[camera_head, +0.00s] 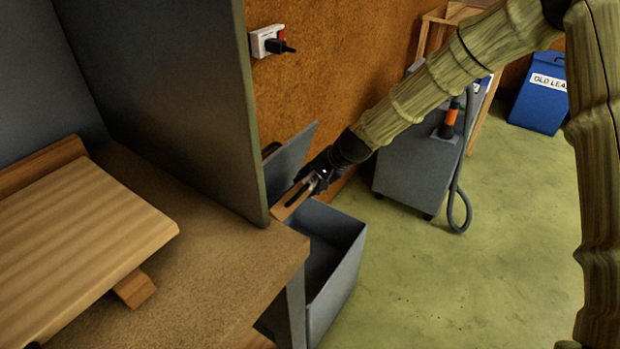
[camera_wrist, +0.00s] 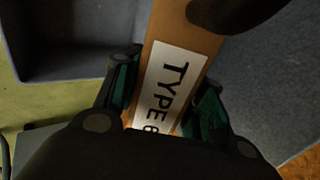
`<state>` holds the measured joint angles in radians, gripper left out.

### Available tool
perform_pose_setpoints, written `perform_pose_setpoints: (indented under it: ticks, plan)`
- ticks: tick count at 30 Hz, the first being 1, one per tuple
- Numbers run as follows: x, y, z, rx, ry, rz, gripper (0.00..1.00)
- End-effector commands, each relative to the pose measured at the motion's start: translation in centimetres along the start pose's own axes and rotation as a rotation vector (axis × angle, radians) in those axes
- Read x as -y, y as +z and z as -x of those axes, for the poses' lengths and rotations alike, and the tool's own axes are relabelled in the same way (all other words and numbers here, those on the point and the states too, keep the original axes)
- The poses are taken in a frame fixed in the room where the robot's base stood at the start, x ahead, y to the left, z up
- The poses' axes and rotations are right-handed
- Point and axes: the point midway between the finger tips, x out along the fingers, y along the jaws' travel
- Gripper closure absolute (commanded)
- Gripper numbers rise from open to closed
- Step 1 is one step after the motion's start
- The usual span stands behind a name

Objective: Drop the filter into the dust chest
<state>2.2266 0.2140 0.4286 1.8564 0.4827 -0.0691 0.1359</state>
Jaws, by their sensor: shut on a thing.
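The filter (camera_head: 291,199) is a flat brown piece with a dark slot in the head view. In the wrist view the filter (camera_wrist: 188,40) carries a white label with the letters "TYPE" and a partly hidden character. My gripper (camera_head: 314,183) is shut on it; in the wrist view the fingers (camera_wrist: 165,92) press on both sides of the label. The dust chest (camera_head: 346,262) is a grey open box beside the bench, its lid (camera_head: 296,150) raised. The filter is over the chest's back left part, near the bench corner. The chest's grey wall (camera_wrist: 75,62) also shows in the wrist view.
The wooden bench (camera_head: 215,285) and tall grey panel (camera_head: 170,95) stand close left of the chest, hiding part of it. A grey wheeled cabinet (camera_head: 412,175) with a hose stands behind right. A blue bin (camera_head: 538,108) is farther back. Green floor (camera_head: 440,290) is clear at right.

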Motion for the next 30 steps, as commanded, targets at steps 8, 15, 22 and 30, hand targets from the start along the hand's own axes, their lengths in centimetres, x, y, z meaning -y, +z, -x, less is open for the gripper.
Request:
perform_pose_setpoints:
  ticks: [8,15,22,30]
  plan:
    - [-1.3,0.0,-1.8,-0.001,-0.001,0.0,0.97]
    - [-2.3,0.0,-3.3,0.0,0.0,-0.001,0.97]
    - [-3.4,0.0,-4.7,0.0,0.0,0.0,0.97]
    - [-4.5,0.0,-6.3,0.0,0.0,0.001,0.97]
